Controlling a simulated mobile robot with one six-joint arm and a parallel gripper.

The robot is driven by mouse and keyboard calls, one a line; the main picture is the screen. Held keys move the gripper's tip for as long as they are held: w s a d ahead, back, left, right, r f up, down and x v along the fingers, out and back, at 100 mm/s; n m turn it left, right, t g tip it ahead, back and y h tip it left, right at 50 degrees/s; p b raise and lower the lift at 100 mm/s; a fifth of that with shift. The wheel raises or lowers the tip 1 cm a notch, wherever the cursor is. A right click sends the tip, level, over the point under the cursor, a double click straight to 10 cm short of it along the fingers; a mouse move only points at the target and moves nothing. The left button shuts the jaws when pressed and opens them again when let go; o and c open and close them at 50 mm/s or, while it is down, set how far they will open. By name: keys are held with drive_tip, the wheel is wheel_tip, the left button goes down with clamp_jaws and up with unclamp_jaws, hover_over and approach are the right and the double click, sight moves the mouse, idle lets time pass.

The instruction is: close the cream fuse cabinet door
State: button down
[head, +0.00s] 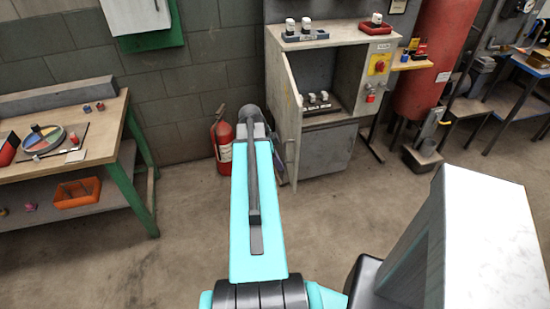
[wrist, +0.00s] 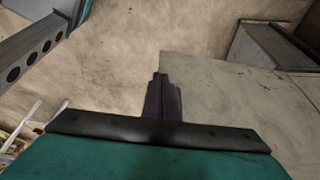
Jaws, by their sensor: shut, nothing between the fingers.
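The cream fuse cabinet (head: 345,60) stands against the wall, right of centre in the head view. Its door (head: 287,115) stands open on the left side, swung outward toward me, so the upper compartment shows. My gripper is hidden behind my arm in the head view, close to the door's left. In the wrist view my gripper (wrist: 160,90) is shut and empty. Its fingertips overlap the left edge of a pale flat panel (wrist: 240,105), which looks like the door. I cannot tell whether they touch it.
A red fire extinguisher (head: 222,135) stands on the floor left of the cabinet. A workbench (head: 100,120) with green legs is at the left. A red tank (head: 432,55) and a blue-framed table (head: 525,62) are at the right. The floor before the cabinet is partly clear.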

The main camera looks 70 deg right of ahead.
drive_tip(key=s+d, duration=0.1)
drive_tip(key=s+d+p, duration=0.1)
drive_tip(key=s, duration=0.1)
drive_tip(key=shift+s+r, duration=0.1)
drive_tip(key=shift+s, duration=0.05)
drive_tip(key=shift+s, duration=0.1)
idle(0.4)
